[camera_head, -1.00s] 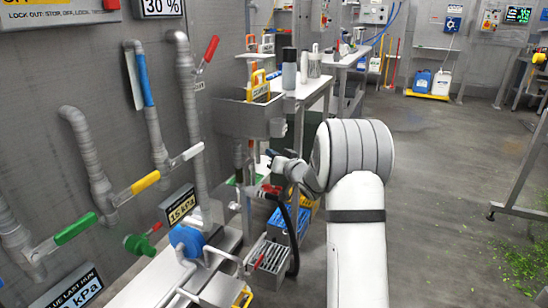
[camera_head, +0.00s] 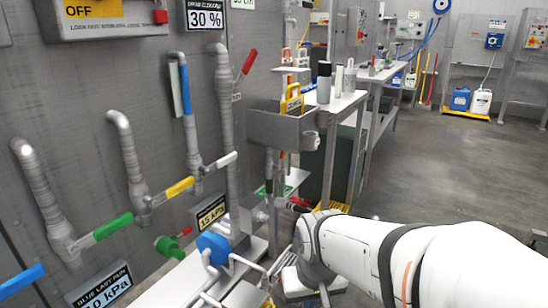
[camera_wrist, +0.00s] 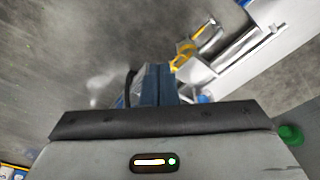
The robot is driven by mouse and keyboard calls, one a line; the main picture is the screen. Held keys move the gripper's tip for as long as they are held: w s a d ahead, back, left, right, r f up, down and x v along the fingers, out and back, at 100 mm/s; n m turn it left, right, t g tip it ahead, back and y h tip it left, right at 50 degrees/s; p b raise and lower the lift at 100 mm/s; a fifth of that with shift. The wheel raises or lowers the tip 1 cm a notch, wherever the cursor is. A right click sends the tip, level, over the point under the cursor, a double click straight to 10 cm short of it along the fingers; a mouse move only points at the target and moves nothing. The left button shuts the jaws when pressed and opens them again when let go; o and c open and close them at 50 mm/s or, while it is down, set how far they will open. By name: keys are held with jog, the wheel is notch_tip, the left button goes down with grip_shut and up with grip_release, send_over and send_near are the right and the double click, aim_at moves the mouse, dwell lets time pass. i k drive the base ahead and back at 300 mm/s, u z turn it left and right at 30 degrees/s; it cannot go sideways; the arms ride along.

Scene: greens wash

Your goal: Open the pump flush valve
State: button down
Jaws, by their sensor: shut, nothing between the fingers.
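Several lever valves sit on pipes along the grey wall in the head view: a blue lever (camera_head: 22,281), a green lever (camera_head: 108,226), a yellow lever (camera_head: 180,187), a white lever (camera_head: 220,161), an upright blue lever (camera_head: 185,90) and a red lever (camera_head: 249,62). A small green valve with a red end (camera_head: 171,246) stands beside the blue pump (camera_head: 213,247). I cannot tell which one is the pump flush valve. My gripper (camera_wrist: 156,82) is shut and empty in the wrist view, over blurred grey floor. My arm hides it in the head view.
A steel basin (camera_head: 285,128) and a bench with bottles (camera_head: 324,82) stand right of the pipes. Pressure signs (camera_head: 211,213) hang low on the wall. A white platform (camera_head: 170,285) carries the pump. Open floor (camera_head: 440,170) lies to the right.

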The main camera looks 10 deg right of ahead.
aim_at(283, 154)
jog(key=u, duration=3.6)
jog(key=k, duration=2.55)
jog(key=z, duration=1.55)
jog(key=i, duration=0.9)
jog(key=u, duration=0.05)
